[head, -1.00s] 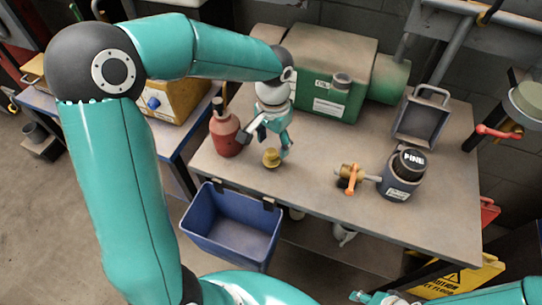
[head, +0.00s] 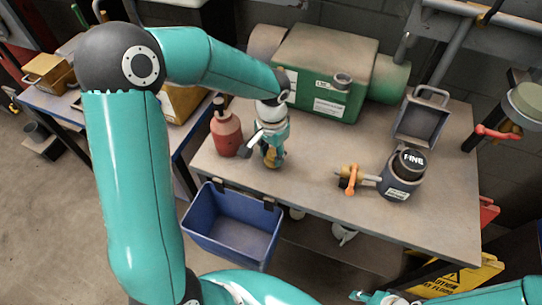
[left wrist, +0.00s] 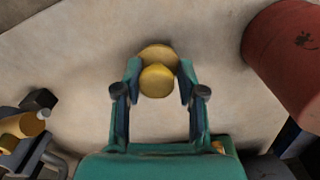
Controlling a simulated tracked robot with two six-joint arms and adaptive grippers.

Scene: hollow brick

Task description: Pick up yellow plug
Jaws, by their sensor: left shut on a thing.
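The yellow plug (head: 270,155) stands on the grey-brown workbench (head: 310,180), near its front left part. My left gripper (head: 271,160) reaches down from above and is shut on the plug, hiding part of it in the head view. In the left wrist view the plug (left wrist: 157,78) shows a round knob over a wider round base, between the two fingertips (left wrist: 157,82). Its base appears to be at the bench surface; I cannot tell whether it is lifted.
A red bottle (head: 227,135) stands close to the left of the gripper. A green machine (head: 325,75) is behind. A brass valve with an orange handle (head: 350,178) and a dark canister (head: 401,178) stand to the right. A blue bin (head: 232,225) hangs at the front edge.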

